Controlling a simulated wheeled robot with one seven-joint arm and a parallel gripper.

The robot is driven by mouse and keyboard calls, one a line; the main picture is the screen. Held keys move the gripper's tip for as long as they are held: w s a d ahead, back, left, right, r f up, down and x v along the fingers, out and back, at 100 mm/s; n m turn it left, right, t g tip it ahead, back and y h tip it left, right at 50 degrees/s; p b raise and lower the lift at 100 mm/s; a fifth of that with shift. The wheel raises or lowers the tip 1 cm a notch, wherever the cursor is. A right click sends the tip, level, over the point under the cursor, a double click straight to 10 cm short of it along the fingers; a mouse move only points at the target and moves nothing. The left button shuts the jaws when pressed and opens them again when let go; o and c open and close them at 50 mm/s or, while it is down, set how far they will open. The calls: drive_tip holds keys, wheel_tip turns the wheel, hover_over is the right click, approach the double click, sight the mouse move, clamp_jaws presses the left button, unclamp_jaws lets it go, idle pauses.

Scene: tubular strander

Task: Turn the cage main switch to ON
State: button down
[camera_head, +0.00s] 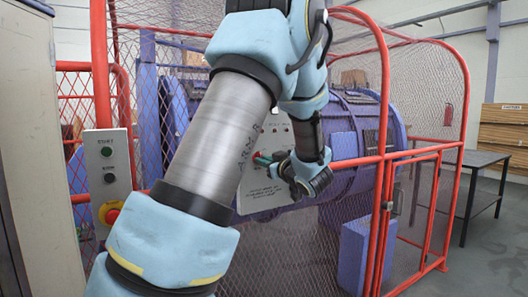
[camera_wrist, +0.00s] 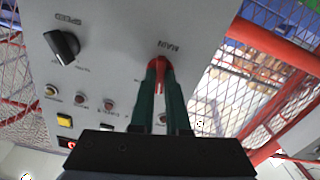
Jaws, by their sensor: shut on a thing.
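The cage main switch (camera_wrist: 158,62) is a red rotary knob on the light grey control panel (camera_wrist: 110,30), under the label MAIN. In the wrist view my gripper (camera_wrist: 160,75) has its two dark green fingers shut on the knob, one on each side. Its exact turn angle is hard to read because the fingers cover most of it. In the head view my gripper (camera_head: 263,160) reaches the panel (camera_head: 262,190) on the red cage frame, and my arm hides part of the panel.
A black SPEED knob (camera_wrist: 63,46) and several small buttons and lamps share the panel. A separate start box (camera_head: 108,165) with a red emergency button (camera_head: 111,213) is at left. Red cage rails (camera_head: 380,160) surround the blue machine. A dark table (camera_head: 480,165) stands right.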

drive_tip(key=shift+m+p, duration=5.6)
drive_tip(key=shift+m, duration=0.1)
drive_tip(key=c, duration=0.9)
unclamp_jaws()
drive_tip(key=shift+s, duration=0.15)
drive_tip(key=b+v, duration=0.3)
drive_tip(key=v, duration=0.7)
drive_tip(key=shift+s+d+b, duration=0.2)
drive_tip(key=shift+s+b, duration=0.05)
drive_tip(key=shift+b, duration=0.15)
